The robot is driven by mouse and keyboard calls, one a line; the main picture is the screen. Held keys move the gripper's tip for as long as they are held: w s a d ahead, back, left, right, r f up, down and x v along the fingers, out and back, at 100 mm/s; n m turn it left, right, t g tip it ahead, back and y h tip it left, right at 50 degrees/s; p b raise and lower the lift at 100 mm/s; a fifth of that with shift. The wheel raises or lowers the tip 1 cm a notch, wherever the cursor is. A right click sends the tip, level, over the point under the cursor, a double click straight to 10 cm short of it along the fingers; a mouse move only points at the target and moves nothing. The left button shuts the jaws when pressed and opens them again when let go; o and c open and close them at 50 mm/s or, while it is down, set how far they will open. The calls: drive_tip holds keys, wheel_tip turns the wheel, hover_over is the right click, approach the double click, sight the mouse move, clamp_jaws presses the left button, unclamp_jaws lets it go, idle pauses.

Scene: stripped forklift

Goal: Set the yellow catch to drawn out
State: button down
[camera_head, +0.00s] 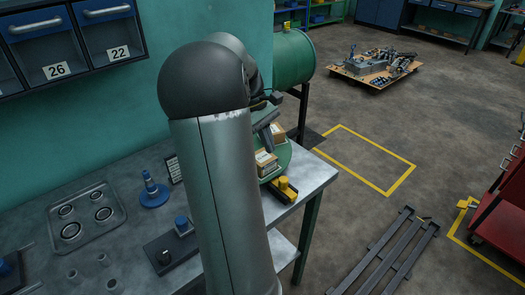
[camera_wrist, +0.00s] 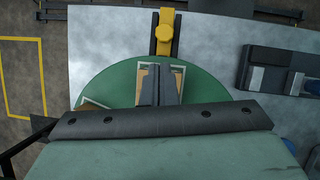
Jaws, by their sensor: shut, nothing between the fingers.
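The yellow catch (camera_head: 286,187) sits on a dark base at the right edge of the metal bench, just beyond the green disc. It also shows in the wrist view (camera_wrist: 164,31), at the top middle, as a yellow piece on a narrow dark strip. My gripper (camera_head: 268,136) is above the green disc, partly hidden by my arm. In the wrist view my gripper's fingers (camera_wrist: 157,70) are together and empty, and point toward the catch. The fingers look apart from the catch, though the height between them is hard to judge.
Boxes (camera_head: 265,162) lie on the green disc (camera_wrist: 105,83) below my gripper. The bench (camera_head: 318,172) also holds a tray (camera_head: 75,218), a blue stand (camera_head: 153,190) and a dark fixture (camera_head: 165,258). A green cylinder (camera_head: 292,60) is behind.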

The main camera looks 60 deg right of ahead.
sight(282, 180)
drive_tip(key=shift+w+a+r, duration=0.45)
drive_tip(key=shift+w+r, duration=0.05)
drive_tip(key=shift+w, duration=0.3)
drive_tip(key=p+x, duration=0.1)
drive_tip(key=x, duration=0.9)
drive_tip(key=shift+f, duration=0.1)
drive_tip(key=shift+s+a, duration=0.25)
drive_tip(key=shift+s, duration=0.45)
drive_tip(key=shift+s+a, duration=0.25)
drive_tip(key=shift+s, duration=0.5)
